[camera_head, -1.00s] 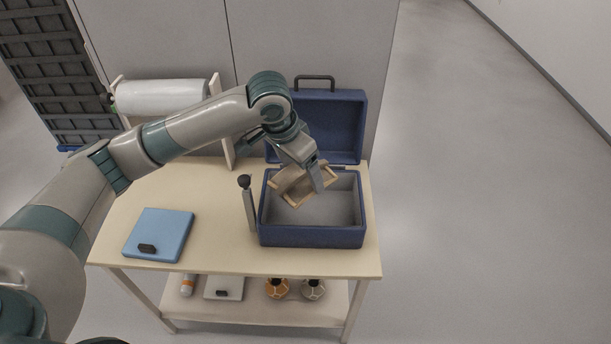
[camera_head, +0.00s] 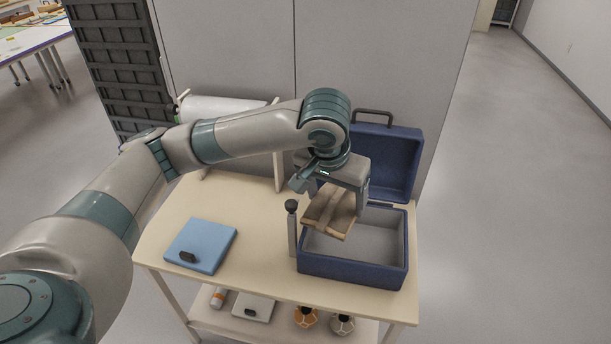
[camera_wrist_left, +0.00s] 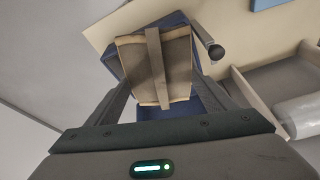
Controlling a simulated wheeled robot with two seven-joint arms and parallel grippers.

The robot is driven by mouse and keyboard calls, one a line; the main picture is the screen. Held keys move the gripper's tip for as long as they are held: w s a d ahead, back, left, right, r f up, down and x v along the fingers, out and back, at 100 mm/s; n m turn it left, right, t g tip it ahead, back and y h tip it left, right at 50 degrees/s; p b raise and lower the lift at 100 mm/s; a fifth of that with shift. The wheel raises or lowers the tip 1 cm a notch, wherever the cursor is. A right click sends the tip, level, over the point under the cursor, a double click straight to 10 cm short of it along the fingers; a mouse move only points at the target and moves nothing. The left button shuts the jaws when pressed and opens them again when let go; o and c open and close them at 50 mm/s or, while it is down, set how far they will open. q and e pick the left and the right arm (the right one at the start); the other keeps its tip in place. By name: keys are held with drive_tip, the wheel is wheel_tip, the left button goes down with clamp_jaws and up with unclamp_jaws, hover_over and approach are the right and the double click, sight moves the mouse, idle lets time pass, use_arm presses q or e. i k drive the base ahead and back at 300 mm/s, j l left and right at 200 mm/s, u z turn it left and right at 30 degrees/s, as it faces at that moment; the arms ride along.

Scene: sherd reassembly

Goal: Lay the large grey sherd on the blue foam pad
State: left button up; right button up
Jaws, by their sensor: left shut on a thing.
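My left gripper (camera_head: 338,194) is shut on a large curved sherd (camera_head: 328,216), which looks tan to grey-brown rather than plain grey, with a darker band across it. The sherd is tilted above the left part of the open blue case. In the left wrist view the sherd (camera_wrist_left: 178,68) sits between the two fingers (camera_wrist_left: 160,98). The blue foam pad (camera_head: 210,236) lies flat on the table to the left, apart from the sherd, with a small black object (camera_head: 187,257) near its front edge. My right gripper is not in view.
The open case (camera_head: 352,268) has a grey interior and a raised lid behind. An upright rod with a dark knob (camera_head: 292,230) stands between case and pad. A white roll (camera_head: 215,108) on a stand is behind. The lower shelf (camera_head: 215,322) holds several items. Bare tabletop surrounds the pad.

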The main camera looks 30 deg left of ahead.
sight(202, 238)
drive_tip(key=u, duration=1.2)
drive_tip(key=i+j, duration=0.15)
drive_tip(key=i, duration=0.25)
drive_tip(key=i+j, duration=0.15)
drive_tip(key=i, duration=0.2)
